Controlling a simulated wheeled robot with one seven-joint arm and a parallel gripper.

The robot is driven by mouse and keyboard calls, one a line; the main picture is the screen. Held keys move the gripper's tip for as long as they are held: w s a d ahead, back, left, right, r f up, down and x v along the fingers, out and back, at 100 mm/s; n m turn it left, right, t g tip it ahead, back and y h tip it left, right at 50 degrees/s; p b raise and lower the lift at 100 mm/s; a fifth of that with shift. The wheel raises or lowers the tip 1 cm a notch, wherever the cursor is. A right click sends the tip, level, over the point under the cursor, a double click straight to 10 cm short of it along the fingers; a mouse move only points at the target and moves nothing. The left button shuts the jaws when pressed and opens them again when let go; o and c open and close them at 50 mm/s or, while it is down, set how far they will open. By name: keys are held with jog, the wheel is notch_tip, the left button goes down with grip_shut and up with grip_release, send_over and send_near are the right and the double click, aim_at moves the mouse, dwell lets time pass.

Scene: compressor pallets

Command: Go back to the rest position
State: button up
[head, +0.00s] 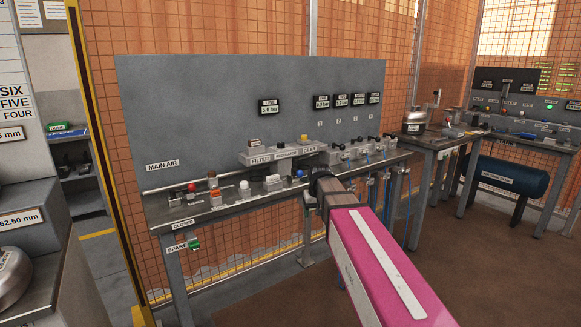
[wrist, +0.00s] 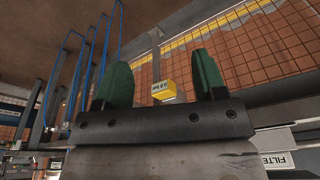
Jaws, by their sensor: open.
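My gripper (wrist: 163,75) shows in the wrist view with its two green fingers spread wide apart. A small yellow block with a white bar label (wrist: 164,90) shows between the fingers; I cannot tell how far off it is, and its lower part is hidden behind the gripper body. In the head view my gripper (head: 321,178) is a dark shape at the end of my pink arm, by the front right part of the main air bench (head: 215,221).
The bench carries a filter and oiler unit (head: 283,155), several small coloured fittings and a row of valves with blue hoses (head: 408,210). A grey panel (head: 200,110) stands behind. Another bench (head: 440,138) and a blue air tank (head: 512,177) are at right. Brown floor lies in front.

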jog(key=s+d+f+m+g, duration=0.1)
jog(key=s+d+f, duration=0.3)
jog(key=s+f, duration=0.5)
jog(key=s+d+f+g, duration=0.1)
jog(key=s+d+f, duration=0.4)
jog(key=s+f, duration=0.5)
jog(key=shift+s+d+m, duration=0.15)
jog(key=shift+s+m, duration=0.15)
jog(key=shift+m, duration=0.1)
